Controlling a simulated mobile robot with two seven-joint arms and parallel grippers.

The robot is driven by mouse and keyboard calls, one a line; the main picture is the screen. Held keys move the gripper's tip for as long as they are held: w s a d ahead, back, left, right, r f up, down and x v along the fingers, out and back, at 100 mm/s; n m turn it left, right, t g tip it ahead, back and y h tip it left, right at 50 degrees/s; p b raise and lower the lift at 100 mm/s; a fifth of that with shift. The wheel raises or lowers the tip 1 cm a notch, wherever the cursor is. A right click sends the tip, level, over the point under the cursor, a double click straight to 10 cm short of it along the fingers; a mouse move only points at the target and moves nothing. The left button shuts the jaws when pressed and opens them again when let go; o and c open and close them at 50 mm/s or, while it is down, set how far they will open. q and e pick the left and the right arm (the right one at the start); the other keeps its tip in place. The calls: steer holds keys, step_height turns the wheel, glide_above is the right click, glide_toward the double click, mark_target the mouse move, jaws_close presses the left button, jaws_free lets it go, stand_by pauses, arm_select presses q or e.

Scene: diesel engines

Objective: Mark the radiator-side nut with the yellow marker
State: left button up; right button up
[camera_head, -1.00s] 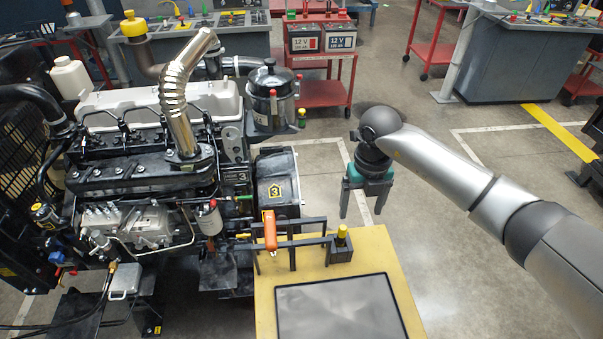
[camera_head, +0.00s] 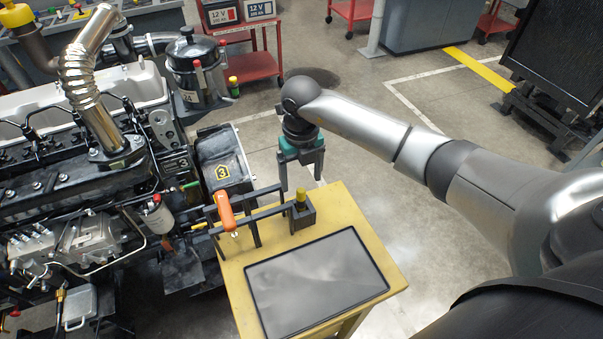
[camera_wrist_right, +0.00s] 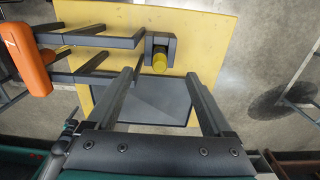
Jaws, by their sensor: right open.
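The yellow marker (camera_head: 301,196) stands upright in a dark holder (camera_head: 302,215) at the back right of a yellow stand. In the right wrist view the yellow marker (camera_wrist_right: 159,63) shows from above, ahead of and between the fingers. My right gripper (camera_head: 301,187) is open and empty, pointing down close to the marker. In the right wrist view its two fingers (camera_wrist_right: 158,85) are apart, with nothing between them. The diesel engine (camera_head: 85,165) fills the left side. I cannot make out the radiator-side nut. My left gripper is not in view.
The yellow stand (camera_head: 238,300) carries a dark flat panel (camera_head: 317,283) and a dark rack with an orange-handled tool (camera_head: 226,211). A red cart (camera_head: 250,67) with batteries stands behind. Open floor lies to the right of the stand.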

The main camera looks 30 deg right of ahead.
mark_target(301, 190)
steer(key=shift+f+b, duration=1.85)
steer(key=shift+f, duration=0.85)
steer(key=shift+c, duration=0.2)
jaws_close()
steer(key=shift+r, duration=0.1)
step_height(301, 190, up, 9)
steer(key=p, duration=0.7)
steer(key=shift+p, duration=0.3)
